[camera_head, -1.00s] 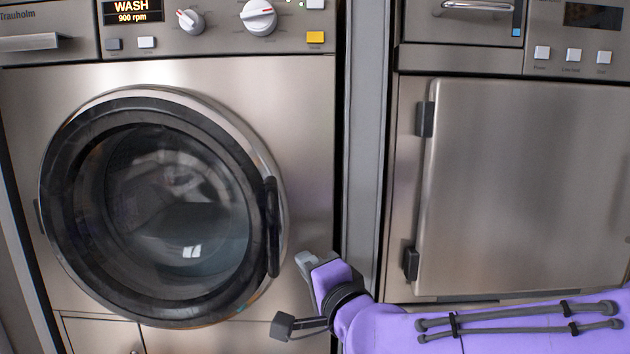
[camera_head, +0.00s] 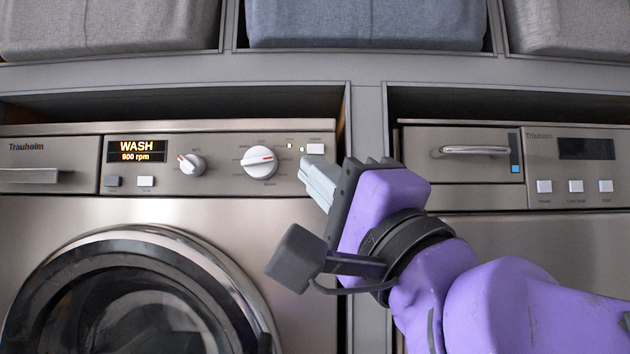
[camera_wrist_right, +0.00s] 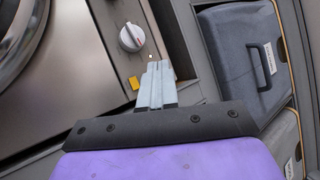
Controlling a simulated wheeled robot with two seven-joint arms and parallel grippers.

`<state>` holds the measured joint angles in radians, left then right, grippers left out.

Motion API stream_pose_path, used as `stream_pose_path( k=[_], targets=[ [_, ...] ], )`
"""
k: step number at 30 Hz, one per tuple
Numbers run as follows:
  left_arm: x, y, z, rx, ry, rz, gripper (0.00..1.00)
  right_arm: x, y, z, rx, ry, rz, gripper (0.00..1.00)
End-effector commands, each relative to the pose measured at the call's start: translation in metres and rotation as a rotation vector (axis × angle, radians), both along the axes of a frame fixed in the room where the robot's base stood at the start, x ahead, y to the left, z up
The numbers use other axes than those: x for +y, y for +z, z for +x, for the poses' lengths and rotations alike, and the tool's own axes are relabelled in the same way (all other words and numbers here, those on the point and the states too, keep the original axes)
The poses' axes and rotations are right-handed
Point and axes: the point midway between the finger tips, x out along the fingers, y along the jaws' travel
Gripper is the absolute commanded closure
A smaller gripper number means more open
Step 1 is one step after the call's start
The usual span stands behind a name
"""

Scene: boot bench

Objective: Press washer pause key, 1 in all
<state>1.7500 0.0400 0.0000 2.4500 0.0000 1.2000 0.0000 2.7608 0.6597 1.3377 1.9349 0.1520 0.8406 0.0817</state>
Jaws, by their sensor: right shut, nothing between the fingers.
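The washer (camera_head: 60,235) stands at left, its display (camera_head: 137,151) reading WASH, 900 rpm. A white key (camera_head: 315,149) sits at the right end of its panel. Two small keys, a grey one (camera_head: 112,181) and a white one (camera_head: 146,181), sit under the display. A yellow key (camera_wrist_right: 134,84) shows in the right wrist view, left of the fingers; in the head view the gripper hides it. Key labels are too small to read. My right gripper (camera_head: 309,168) is shut and empty, its fingertips just below the upper white key; contact cannot be told. My left gripper is not in view.
Two dials, a small one (camera_head: 192,164) and a larger one (camera_head: 259,162), sit on the washer panel. A second machine (camera_head: 470,185) with a handle and several white keys stands at right. Fabric bins (camera_head: 365,22) fill the shelf above.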

Motion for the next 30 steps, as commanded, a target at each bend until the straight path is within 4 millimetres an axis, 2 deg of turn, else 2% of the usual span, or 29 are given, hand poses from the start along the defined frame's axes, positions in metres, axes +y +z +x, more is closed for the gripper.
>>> stream_pose_path(
  k=[7, 21, 30],
  targets=[
    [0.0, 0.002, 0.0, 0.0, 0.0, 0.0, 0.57, 0.001, 0.0, 0.014, 0.004, 0.001, 0.001, 1.0],
    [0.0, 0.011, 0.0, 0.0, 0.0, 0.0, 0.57, 0.001, -0.001, 0.078, 0.004, 0.001, 0.0, 1.0],
    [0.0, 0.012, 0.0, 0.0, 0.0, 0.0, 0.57, 0.001, -0.001, 0.089, 0.002, 0.001, -0.001, 1.0]
  ],
)
